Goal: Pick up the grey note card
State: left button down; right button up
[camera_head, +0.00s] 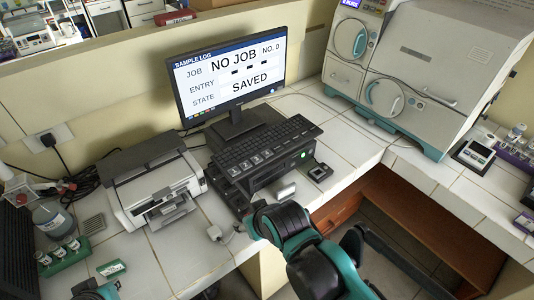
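A small flat grey piece with faint lines (93,224) lies on the white tiled bench at the left, right of the jar; it looks like the grey note card. My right arm comes in from the bottom right, teal and black, its black end (280,222) at the bench's front edge below the keyboard.
A green rack of vials (62,257), a green-edged box (111,268) and a jar (53,220) stand near the grey piece. A printer (155,190), monitor (228,75) and keyboard (265,143) fill the middle. The incubator (400,75) stands at the right. A gap opens below the bench's right side.

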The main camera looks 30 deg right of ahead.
aim_at(284, 195)
jog(key=z, duration=1.3)
jog(key=i+l+u, duration=0.35)
jog(key=i+l, duration=0.1)
